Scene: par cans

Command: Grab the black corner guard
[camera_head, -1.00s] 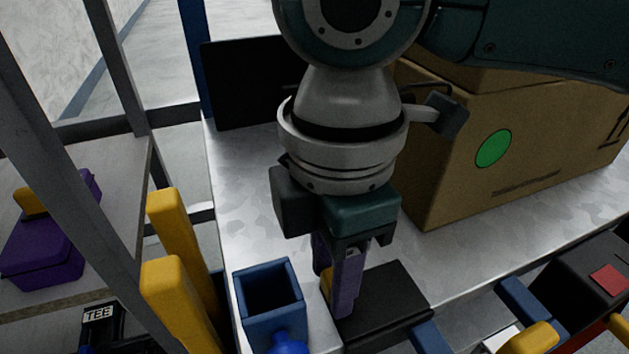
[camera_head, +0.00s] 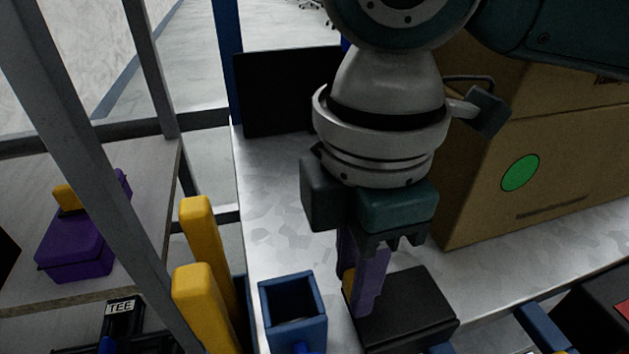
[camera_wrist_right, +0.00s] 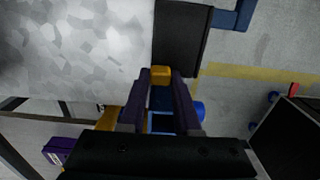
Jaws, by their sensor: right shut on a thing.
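A black block (camera_head: 415,305), which looks like the black corner guard, lies at the front edge of the pale speckled surface. It also shows at the top of the wrist view (camera_wrist_right: 180,38). A small yellow tab (camera_wrist_right: 160,76) sits at its near end, seemingly part of it. My right gripper (camera_head: 362,308) points down beside the block's left side. Its purple fingers are shut on the yellow tab in the wrist view (camera_wrist_right: 163,80). The fingers partly hide the tab in the head view. My left gripper is not in view.
An open blue square holder (camera_head: 293,312) stands just left of the fingers. Two yellow posts (camera_head: 195,300) are farther left. A large cardboard box (camera_head: 540,190) stands behind on the right, and a black panel (camera_head: 285,92) at the back. Bare surface (camera_head: 270,215) lies between.

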